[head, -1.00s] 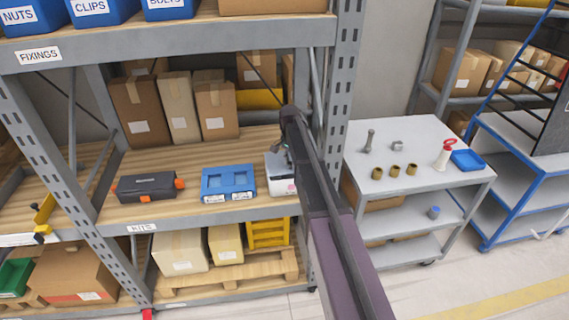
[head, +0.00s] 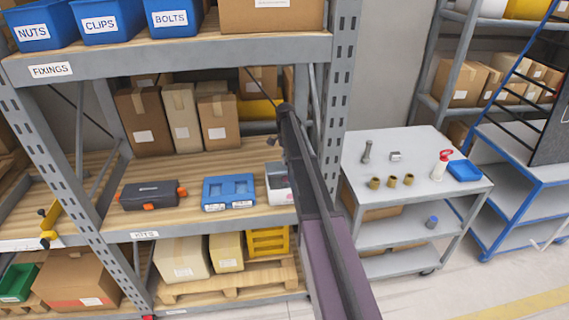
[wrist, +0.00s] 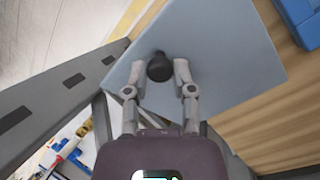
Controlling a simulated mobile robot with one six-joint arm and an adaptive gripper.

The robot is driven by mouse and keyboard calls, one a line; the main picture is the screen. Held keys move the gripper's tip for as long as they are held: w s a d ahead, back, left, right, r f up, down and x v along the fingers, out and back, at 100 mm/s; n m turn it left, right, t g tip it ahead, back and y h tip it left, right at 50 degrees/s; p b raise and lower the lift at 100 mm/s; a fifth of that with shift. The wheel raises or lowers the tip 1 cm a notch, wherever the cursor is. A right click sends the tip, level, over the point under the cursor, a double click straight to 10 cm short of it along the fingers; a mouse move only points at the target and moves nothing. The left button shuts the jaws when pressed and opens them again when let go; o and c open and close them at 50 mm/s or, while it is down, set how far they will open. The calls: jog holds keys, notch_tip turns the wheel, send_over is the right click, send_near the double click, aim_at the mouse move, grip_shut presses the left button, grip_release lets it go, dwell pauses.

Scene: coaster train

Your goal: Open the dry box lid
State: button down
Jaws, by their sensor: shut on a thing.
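The dry box (head: 281,196) is a small white box at the right end of the middle shelf, partly hidden behind my arm in the head view. In the wrist view, its pale blue-grey lid (wrist: 220,45) is a flat square panel with a dark round knob (wrist: 159,67). My gripper (wrist: 162,72) is shut on this knob, one finger on each side. In the head view, the gripper is mostly hidden by my arm, with a small part showing above the box. The lid is hard to make out there, and the box top looks uncovered.
A blue tray (head: 229,190) and a dark case with orange latches (head: 150,196) stand left of the box. Cardboard boxes (head: 217,120) stand behind. The perforated grey shelf post (head: 341,75) is close to my arm. A grey cart (head: 408,150) stands to the right.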

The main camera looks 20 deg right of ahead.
jog(key=shift+a, duration=0.15)
jog(key=shift+c, duration=2.4)
grip_release()
jog(key=shift+o, duration=0.2)
jog(key=s+a+f+n+t, duration=0.1)
jog(key=s+a+n+t, duration=0.1)
jog(key=s+a+n, duration=0.4)
jog(key=s+a+f+n+t+h, duration=0.1)
jog(key=s+a+n, duration=0.4)
jog(key=s+a, duration=0.8)
jog(key=s+t, duration=0.1)
jog(key=s, duration=1)
jog(key=shift+a+n, duration=0.4)
